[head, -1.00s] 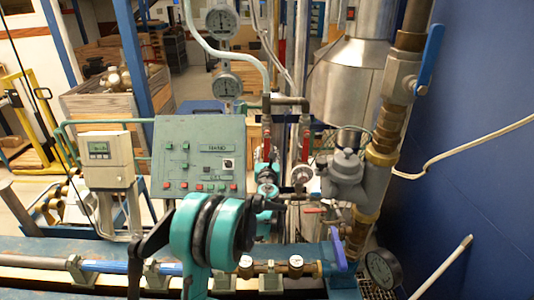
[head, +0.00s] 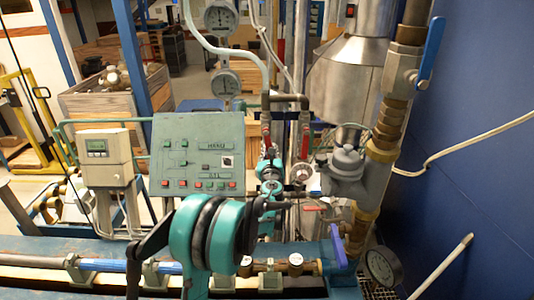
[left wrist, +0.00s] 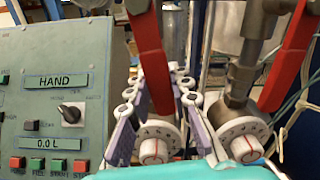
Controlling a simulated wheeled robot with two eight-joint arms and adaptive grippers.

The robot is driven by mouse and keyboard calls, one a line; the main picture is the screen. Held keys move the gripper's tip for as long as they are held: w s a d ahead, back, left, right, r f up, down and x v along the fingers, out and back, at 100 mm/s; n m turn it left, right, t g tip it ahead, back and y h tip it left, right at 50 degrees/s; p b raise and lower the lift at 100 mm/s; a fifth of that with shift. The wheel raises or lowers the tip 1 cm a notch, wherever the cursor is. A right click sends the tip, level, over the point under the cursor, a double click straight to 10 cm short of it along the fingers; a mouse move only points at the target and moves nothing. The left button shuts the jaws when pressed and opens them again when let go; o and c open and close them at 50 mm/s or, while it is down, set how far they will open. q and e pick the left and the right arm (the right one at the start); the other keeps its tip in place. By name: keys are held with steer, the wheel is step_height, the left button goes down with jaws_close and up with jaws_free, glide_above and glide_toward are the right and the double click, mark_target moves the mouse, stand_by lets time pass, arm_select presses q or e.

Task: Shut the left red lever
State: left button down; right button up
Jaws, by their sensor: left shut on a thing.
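The left red lever (left wrist: 148,50) stands nearly upright above a round white dial (left wrist: 158,142) in the left wrist view. It also shows as a narrow red strip in the head view (head: 266,130). My left gripper (left wrist: 160,76) has one finger on each side of this lever and is shut on it. In the head view, my left gripper (head: 268,160) is small and partly hidden behind my teal and black arm. The right red lever (left wrist: 290,55) slants beside it, apart from the fingers. My right gripper is not in view.
A green control panel (head: 197,158) stands left of the levers. A blue-handled valve (head: 431,50) is farther right. A pipe (head: 110,266) runs low across the front.

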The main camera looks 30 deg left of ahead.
arm_select(q)
steer(key=w+d+r+n+b, duration=0.2)
steer(key=d+r+n, duration=0.3)
steer(key=n, duration=0.7)
steer(key=shift+w, duration=0.55)
steer(key=c, duration=1.3)
jaws_free()
steer(key=shift+r, duration=0.1)
steer(key=shift+c, duration=0.2)
steer(key=shift+s+d, duration=0.1)
steer(key=v, duration=1.2)
